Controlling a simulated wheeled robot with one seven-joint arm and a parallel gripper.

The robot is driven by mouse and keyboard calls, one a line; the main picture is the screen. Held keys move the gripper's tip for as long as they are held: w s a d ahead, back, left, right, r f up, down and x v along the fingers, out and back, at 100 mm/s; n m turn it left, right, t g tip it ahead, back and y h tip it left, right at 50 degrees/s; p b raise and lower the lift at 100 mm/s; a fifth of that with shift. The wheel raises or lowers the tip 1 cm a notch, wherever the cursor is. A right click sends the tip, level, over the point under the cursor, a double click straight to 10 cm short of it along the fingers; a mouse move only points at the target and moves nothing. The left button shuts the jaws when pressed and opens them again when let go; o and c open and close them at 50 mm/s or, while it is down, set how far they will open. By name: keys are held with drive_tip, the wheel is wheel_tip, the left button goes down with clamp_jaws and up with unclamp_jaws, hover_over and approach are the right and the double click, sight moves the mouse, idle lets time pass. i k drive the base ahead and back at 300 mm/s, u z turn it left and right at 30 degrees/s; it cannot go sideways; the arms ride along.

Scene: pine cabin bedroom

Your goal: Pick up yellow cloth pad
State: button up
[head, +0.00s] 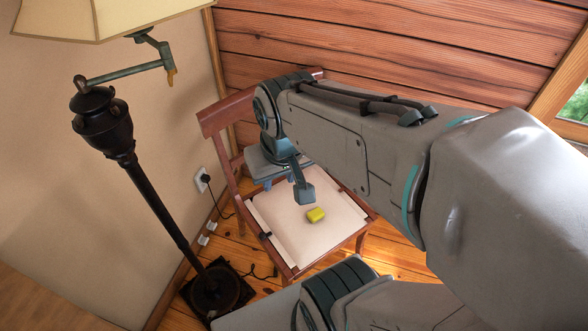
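The yellow cloth pad (316,215) is a small block-like shape lying on the pale seat of a wooden chair (287,269). It sits right of the seat's middle, toward the front edge. My gripper (303,192) hangs over the seat, just above and left of the pad in the head view. It appears apart from the pad and holds nothing that I can see. One finger shows clearly; the other is not clear behind the wrist and arm, so the opening cannot be judged.
A black floor lamp (120,150) with a cream shade (100,15) stands left of the chair. The chair's backrest (225,115) is at the back left, near the wall corner. A wall outlet with a black cord (205,180) is behind.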

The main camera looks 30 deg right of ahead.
sight(314, 215)
drive_tip(key=k, duration=0.5)
drive_tip(key=u, duration=1.25)
drive_tip(key=k, duration=1.6)
drive_tip(key=z, duration=1.25)
drive_tip(key=i, duration=0.5)
